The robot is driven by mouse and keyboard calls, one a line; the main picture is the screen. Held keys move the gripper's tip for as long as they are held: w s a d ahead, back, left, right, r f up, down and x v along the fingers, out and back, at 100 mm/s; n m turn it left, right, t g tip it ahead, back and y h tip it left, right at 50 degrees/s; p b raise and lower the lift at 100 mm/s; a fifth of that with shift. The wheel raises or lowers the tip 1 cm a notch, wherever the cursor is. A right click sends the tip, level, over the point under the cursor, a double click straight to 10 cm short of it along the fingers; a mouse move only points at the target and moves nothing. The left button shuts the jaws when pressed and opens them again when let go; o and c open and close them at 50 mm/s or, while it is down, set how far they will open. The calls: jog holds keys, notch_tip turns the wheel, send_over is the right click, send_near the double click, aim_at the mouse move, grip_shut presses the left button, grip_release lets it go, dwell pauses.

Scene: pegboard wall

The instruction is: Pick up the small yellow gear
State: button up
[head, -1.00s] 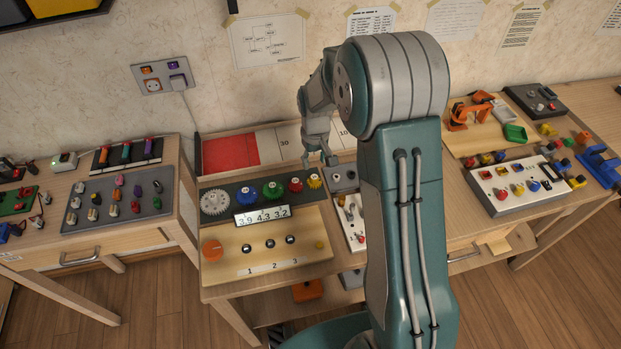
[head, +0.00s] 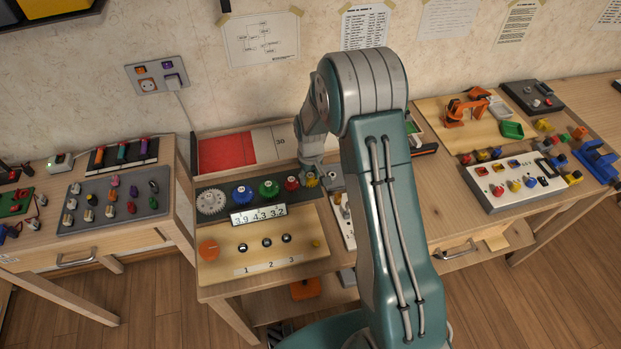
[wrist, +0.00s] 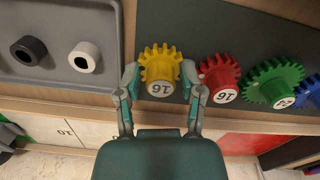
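The small yellow gear (wrist: 160,62) has a white label reading 16. It sits at the end of a row of gears on a dark strip, and in the head view it shows partly under my gripper (head: 311,176). In the wrist view my gripper (wrist: 160,76) has one finger on each side of the gear, with the fingertips spread about as wide as its teeth. The fingers look open around it; whether either touches the teeth is hard to tell.
A red gear (wrist: 218,78) stands close beside the right finger, with a green gear (wrist: 272,82) and a blue gear (head: 242,193) further along. A grey tray (wrist: 104,16) with two round pegs lies on the other side. A wooden board (head: 280,258) with knobs lies in front.

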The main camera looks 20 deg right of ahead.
jog(key=shift+c, duration=0.3)
jog(key=shift+r, duration=0.1)
jog(key=shift+r, duration=0.6)
jog(key=s+d+r, duration=0.3)
jog(key=s+r, duration=0.9)
jog(key=s, duration=0.2)
jog(key=m, duration=0.2)
send_over(311, 183)
jog(key=s, duration=0.2)
jog(key=f, duration=0.4)
jog(key=d+f, duration=0.1)
jog(key=f, duration=0.2)
jog(key=shift+w+a+f+m, duration=0.15)
jog(key=shift+w+a+f, duration=0.05)
jog(key=shift+w+f, duration=0.3)
jog(key=shift+w+a+f+m, duration=0.15)
jog(key=shift+w+a+f, duration=0.05)
jog(key=shift+w+f, duration=0.25)
jog(key=shift+w+f, duration=0.1)
jog(key=shift+f, duration=0.05)
jog(key=shift+a, duration=0.1)
